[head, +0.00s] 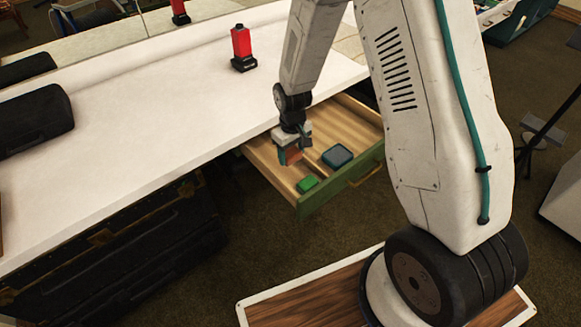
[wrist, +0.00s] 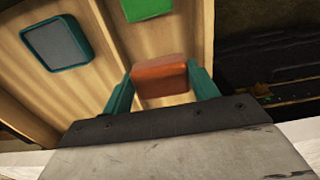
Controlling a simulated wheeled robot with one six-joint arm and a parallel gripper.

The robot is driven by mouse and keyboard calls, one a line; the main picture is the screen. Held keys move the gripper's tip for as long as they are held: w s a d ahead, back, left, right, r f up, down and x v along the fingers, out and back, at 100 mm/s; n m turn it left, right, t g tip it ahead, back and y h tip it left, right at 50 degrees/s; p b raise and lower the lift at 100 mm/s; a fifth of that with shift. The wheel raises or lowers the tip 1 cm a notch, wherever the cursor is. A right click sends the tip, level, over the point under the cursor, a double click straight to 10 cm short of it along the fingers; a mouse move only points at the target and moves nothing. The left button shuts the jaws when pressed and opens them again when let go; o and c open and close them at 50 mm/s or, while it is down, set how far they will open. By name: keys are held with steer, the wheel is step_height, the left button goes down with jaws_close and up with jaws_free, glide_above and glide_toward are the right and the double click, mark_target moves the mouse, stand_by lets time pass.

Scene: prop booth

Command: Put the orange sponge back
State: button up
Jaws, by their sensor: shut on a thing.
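My gripper (head: 288,152) is shut on the orange sponge (wrist: 160,78), which sits between its two teal fingers in the wrist view. In the head view the orange sponge (head: 292,156) shows as a small reddish patch at the fingertips. My gripper is over the left part of the pulled-out wooden drawer (head: 350,121). I cannot tell whether the sponge touches the drawer floor. A bright green block (head: 308,184) lies in the drawer's left section, near the front; it also shows at the top of the wrist view (wrist: 147,8).
A teal, grey-topped block (head: 337,156) lies in the drawer beyond a divider (wrist: 104,35) from the green block. The drawer has a green front (head: 345,185) with a handle. On the white counter (head: 150,120) stand a red-and-black object (head: 242,48) and a black case (head: 35,122).

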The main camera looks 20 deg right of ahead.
mark_target(292, 174)
steer(key=shift+f, duration=3.3)
steer(key=shift+f, duration=0.2)
steer(key=o, duration=1)
steer(key=shift+o, duration=0.2)
